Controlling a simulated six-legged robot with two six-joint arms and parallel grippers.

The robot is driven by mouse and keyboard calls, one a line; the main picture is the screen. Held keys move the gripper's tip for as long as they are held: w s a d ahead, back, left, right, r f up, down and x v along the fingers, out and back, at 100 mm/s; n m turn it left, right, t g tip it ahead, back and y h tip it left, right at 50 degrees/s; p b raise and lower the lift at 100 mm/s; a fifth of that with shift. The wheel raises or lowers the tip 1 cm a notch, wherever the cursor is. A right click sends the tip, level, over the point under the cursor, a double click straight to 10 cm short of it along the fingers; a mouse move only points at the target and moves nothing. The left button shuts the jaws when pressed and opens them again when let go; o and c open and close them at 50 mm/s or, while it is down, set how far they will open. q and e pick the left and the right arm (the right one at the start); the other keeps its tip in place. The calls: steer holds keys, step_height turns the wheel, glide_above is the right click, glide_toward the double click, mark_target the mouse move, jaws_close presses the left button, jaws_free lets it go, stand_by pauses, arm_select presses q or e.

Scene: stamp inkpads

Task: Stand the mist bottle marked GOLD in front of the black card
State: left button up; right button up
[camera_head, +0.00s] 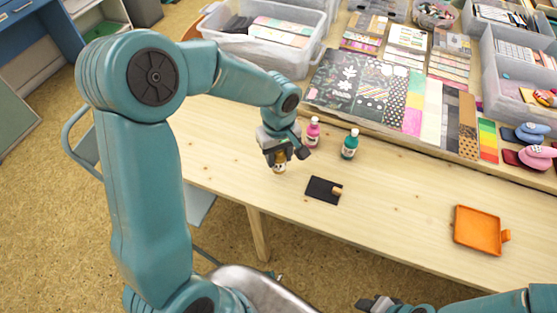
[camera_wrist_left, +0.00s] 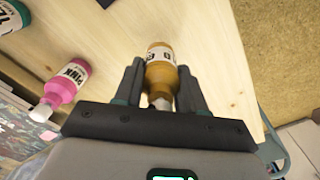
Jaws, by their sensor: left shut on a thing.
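My left gripper (camera_head: 281,158) is shut on an amber-gold bottle (camera_head: 279,168) at the left part of the table. In the left wrist view the gold bottle (camera_wrist_left: 161,73) sits between the two fingers, with a white label whose lettering is only partly visible. I cannot tell whether its base touches the table. The black card (camera_head: 319,189) lies flat on the table, right of and nearer than the bottle, with a small wooden piece (camera_head: 337,191) at its right edge. My right gripper (camera_head: 376,304) is at the bottom edge, away from these things; its jaw state is unclear.
A pink bottle (camera_head: 313,132) and a teal bottle (camera_head: 350,144) stand close behind and right of my left gripper. An orange tray (camera_head: 478,231) lies at the right. Patterned papers (camera_head: 365,85) and clear bins fill the back. The table between card and tray is clear.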

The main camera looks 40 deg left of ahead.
arm_select(q)
step_height(320, 180, down, 3)
steer(key=shift+r, duration=0.15)
steer(key=shift+r, duration=0.1)
steer(key=o, duration=1.1)
steer(key=shift+f, duration=0.2)
steer(key=shift+c, duration=0.2)
